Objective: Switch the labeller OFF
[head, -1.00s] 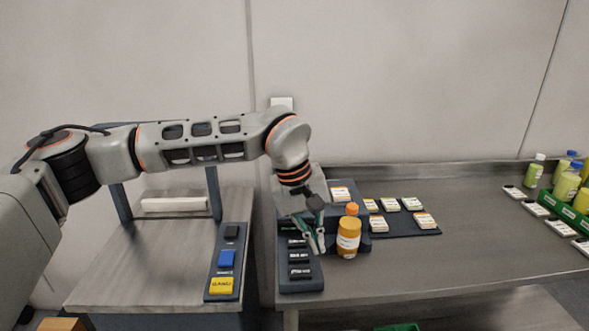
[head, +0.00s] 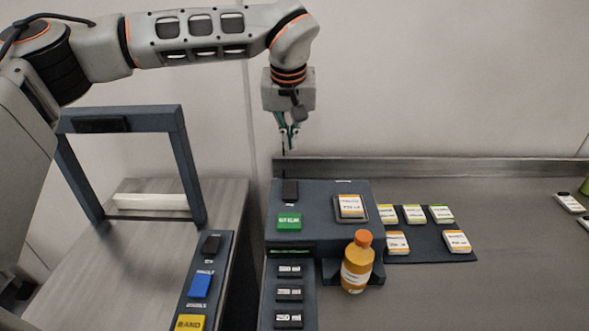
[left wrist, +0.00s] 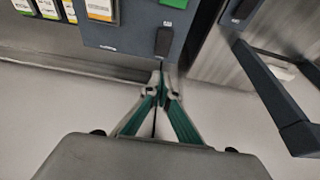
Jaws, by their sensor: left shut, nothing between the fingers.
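A dark block-shaped machine (head: 325,231) stands mid-scene, with a black rocker switch (head: 290,190) at its back left and a green button (head: 289,222) in front of that. Which machine is the labeller I cannot read for sure. My left gripper (head: 289,146) is shut and empty, pointing down above and behind the black switch. In the left wrist view the fingertips (left wrist: 161,88) appear close to the black switch (left wrist: 164,41); whether they touch it I cannot tell. The switch's position is unclear. My right gripper is out of view.
An orange bottle (head: 357,262) stands at the machine's front. Several volume keys (head: 289,293) lie front left of it. A label card (head: 350,207) sits on top; more lie on a dark mat (head: 425,255). A dark frame (head: 180,150) and control strip (head: 210,265) stand left.

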